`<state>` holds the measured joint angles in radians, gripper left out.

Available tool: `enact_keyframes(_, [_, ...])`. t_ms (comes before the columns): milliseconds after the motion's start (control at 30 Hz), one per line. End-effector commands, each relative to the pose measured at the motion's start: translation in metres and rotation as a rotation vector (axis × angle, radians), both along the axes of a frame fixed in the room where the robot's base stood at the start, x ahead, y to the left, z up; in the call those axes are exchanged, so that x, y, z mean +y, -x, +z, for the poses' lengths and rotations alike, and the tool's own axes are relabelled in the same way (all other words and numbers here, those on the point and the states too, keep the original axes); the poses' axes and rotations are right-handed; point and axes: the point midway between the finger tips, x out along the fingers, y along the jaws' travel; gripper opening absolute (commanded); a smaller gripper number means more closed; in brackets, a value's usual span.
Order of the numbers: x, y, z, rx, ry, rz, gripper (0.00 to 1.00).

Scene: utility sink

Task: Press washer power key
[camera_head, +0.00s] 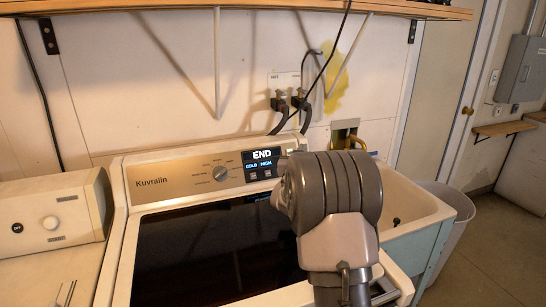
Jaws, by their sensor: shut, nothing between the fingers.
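The washer (131,245) has a dark glass lid (210,255) and a tan control panel (160,183) marked Kuvralin. A round knob (220,173) sits on the panel. To its right, a lit display (262,160) reads END, with COLD and HIGH below and small buttons under them. I cannot make out a key marked as power; my grey arm covers the panel's right end. The arm reaches up from the lower right, over the washer's right side. My gripper's fingers are hidden behind the arm, so I cannot tell whether they touch the panel.
A second appliance (60,215) with a white knob stands at the left. A utility sink (425,210) is right of the washer, with a grey bin (455,200) beyond it. Hose taps (290,100) are on the back wall, under a wooden shelf (240,7).

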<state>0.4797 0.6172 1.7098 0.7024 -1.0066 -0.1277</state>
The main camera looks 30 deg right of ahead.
Motion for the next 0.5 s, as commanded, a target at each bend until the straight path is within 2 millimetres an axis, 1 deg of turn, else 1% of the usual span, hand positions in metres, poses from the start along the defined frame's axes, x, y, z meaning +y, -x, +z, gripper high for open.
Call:
enact_keyframes(167, [0.0, -0.005, -0.002, 0.001, -0.001, 0.001, 0.0])
enact_keyframes(267, [-0.002, -0.014, -0.007, 0.002, 0.0, 0.002, 0.0])
enact_keyframes(500, [-0.009, -0.045, -0.026, 0.002, -0.002, 0.003, 0.0])
